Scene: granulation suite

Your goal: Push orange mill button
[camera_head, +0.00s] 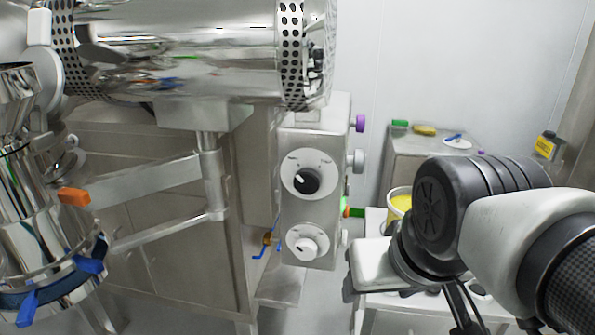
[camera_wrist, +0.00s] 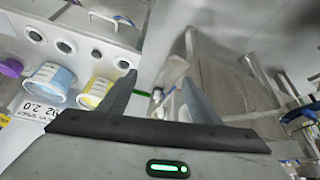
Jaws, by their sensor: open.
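No orange button can be made out for certain. In the head view a steel control box (camera_head: 314,195) stands near the middle, with a black knob (camera_head: 307,181) above a white knob (camera_head: 303,246) on its front face. A purple button (camera_head: 360,123) and a grey button (camera_head: 357,160) stick out from its right side, with a green part (camera_head: 354,212) lower down. An orange block (camera_head: 74,197) sits on the steel vessel at the left. My gripper (camera_wrist: 158,77) is open and empty in the wrist view. In the head view my arm is right of the box and hides the fingers.
A large steel drum (camera_head: 190,50) spans the upper left. A grey cabinet (camera_head: 400,165) and a container with yellow contents (camera_head: 400,199) are behind my arm. The wrist view shows a blue tub (camera_wrist: 48,80) and a yellow tub (camera_wrist: 95,92) left of the fingers.

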